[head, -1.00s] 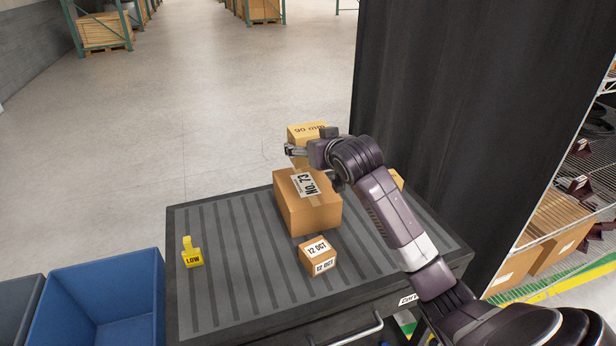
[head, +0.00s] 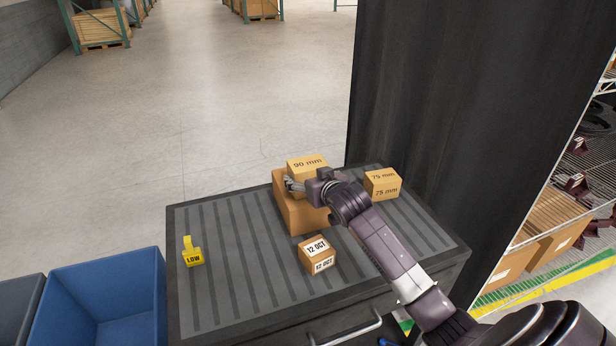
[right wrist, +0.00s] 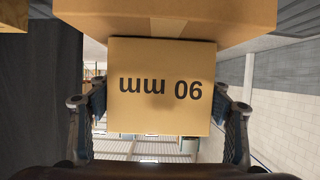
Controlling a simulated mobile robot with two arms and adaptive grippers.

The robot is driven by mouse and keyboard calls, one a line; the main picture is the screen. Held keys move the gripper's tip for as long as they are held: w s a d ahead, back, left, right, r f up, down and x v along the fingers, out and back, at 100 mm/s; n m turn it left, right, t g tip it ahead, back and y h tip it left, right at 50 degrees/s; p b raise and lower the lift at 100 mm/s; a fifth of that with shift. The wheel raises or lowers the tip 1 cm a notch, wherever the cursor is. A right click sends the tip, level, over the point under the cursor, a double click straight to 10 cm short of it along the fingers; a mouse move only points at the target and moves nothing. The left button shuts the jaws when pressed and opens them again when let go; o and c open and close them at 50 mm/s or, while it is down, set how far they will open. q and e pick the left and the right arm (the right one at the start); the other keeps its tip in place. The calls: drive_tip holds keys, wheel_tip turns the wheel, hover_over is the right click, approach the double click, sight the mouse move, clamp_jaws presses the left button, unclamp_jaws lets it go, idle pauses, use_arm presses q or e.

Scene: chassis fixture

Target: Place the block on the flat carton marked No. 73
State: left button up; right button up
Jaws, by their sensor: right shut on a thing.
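The block, a tan cube printed "90 mm" (head: 307,162), is over the top of the flat carton marked No. 73 (head: 293,215). My right gripper (head: 306,185) is shut on the block. In the right wrist view the block (right wrist: 160,60) sits between the two fingers, its print upside down, and its edge meets the carton (right wrist: 165,18) at the top of the picture. I cannot tell if the block rests on the carton or is just above it. The gripper and block hide the carton's label. My left gripper is not in view.
A "75 mm" box (head: 383,184) stands right of the carton on the ribbed grey bench top (head: 235,290). A "12 OCT" box (head: 318,257) stands in front. A yellow "LOW" tag (head: 192,254) and blue bin (head: 95,305) are left. A dark curtain (head: 430,110) hangs behind right.

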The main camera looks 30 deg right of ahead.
drive_tip(key=shift+f, duration=0.1)
drive_tip(key=o, duration=1.4)
drive_tip(key=shift+o, duration=0.2)
drive_tip(key=b+v, duration=0.1)
drive_tip(key=v, duration=1.1)
drive_tip(key=shift+b, duration=0.3)
drive_tip(key=shift+s, duration=0.1)
